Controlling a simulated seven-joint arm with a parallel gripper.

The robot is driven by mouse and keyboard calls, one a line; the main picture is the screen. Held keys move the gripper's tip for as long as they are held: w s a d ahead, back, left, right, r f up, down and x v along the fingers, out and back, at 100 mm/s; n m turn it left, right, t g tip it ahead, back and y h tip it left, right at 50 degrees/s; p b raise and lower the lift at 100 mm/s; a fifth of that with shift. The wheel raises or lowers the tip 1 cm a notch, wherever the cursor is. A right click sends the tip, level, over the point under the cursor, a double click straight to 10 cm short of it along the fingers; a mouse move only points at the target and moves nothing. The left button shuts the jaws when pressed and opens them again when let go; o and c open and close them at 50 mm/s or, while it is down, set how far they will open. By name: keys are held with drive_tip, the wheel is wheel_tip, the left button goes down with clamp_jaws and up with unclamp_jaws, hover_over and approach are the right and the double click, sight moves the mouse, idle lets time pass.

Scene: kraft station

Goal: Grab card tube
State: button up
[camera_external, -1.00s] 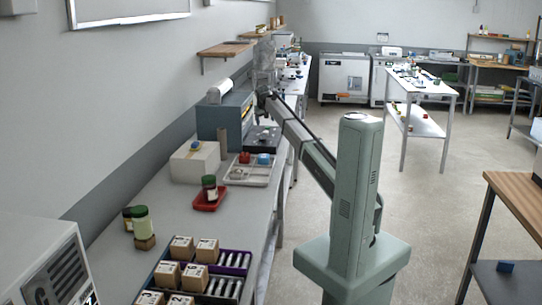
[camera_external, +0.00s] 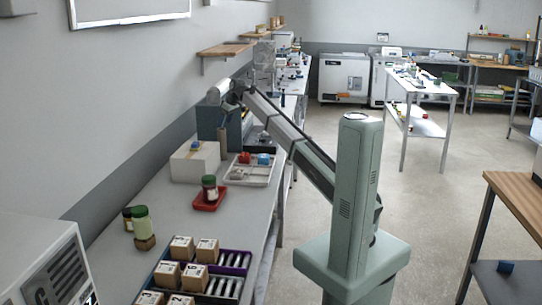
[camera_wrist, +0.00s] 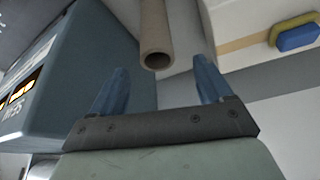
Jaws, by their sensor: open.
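The card tube (camera_external: 222,136) is a plain brown hollow cylinder. It stands upright on the long bench, in front of the blue-grey machine. In the wrist view the tube (camera_wrist: 154,28) shows its open end toward me, between the lines of my two blue fingers. My gripper (camera_wrist: 159,68) is open, one finger on each side of that end, with gaps on both sides. In the external view my gripper (camera_external: 225,112) is over the tube, small and partly lost against the machine.
The blue-grey machine (camera_wrist: 75,75) stands close on the left in the wrist view. A white box (camera_external: 194,162) with a blue-and-yellow item (camera_wrist: 297,36) on top is close by. A white tray (camera_external: 236,178), a red tray (camera_external: 208,204) and boxed cartons (camera_external: 181,248) stand nearer along the bench.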

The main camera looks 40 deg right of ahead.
sight(221, 133)
drive_tip(key=shift+x, duration=4.1)
drive_tip(key=shift+w+d, duration=0.1)
drive_tip(key=shift+d, duration=0.1)
drive_tip(key=shift+c, duration=0.4)
drive_tip(key=c, duration=1.2)
